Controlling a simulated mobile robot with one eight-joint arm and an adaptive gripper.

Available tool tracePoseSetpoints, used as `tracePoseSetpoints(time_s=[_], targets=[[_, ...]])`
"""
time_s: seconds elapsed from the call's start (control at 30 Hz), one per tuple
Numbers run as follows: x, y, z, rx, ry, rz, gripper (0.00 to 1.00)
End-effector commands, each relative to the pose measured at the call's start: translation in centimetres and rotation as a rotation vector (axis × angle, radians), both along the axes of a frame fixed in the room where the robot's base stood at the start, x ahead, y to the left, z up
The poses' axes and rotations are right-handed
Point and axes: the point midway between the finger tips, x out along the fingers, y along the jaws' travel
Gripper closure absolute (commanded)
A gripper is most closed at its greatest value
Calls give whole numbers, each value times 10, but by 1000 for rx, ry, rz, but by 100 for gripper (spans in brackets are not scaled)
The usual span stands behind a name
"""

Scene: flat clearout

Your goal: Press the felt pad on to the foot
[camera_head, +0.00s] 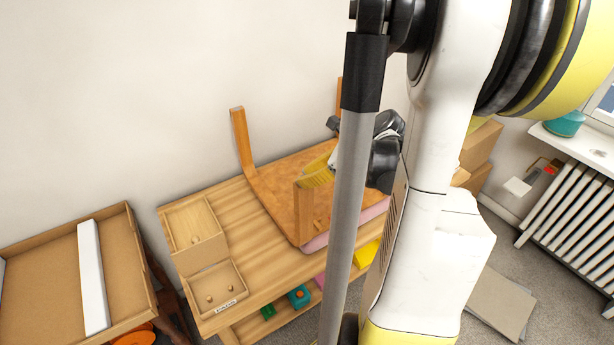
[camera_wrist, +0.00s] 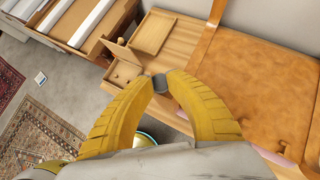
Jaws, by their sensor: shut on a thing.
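My gripper (camera_head: 312,174) is at the top end of the near wooden leg (camera_head: 304,212) of an upturned piece of furniture (camera_head: 290,180). In the wrist view its yellow fingers (camera_wrist: 160,84) are shut on a small dark grey disc, the felt pad (camera_wrist: 160,83). I cannot tell whether the pad touches the foot. Another leg (camera_head: 241,140) stands upright at the back left, and one more is partly hidden behind my arm.
The furniture lies on a wooden bench (camera_head: 245,295) over a pink layer (camera_head: 316,244). A compartmented box (camera_head: 222,313) with small round pieces sits at the bench's left end. A tray (camera_head: 130,235) with a white strip stands left. A radiator (camera_head: 575,215) is at right.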

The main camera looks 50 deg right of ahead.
Motion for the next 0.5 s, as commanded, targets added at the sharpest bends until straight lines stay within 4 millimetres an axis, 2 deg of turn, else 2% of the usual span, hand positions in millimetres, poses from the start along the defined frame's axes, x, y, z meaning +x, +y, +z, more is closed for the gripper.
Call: tracePoseSetpoints(time_s=[0.1,0.2,0.5], targets=[[0,0,0,0,1,0,92],[0,0,0,0,1,0,58],[0,0,1,0,1,0,58]])
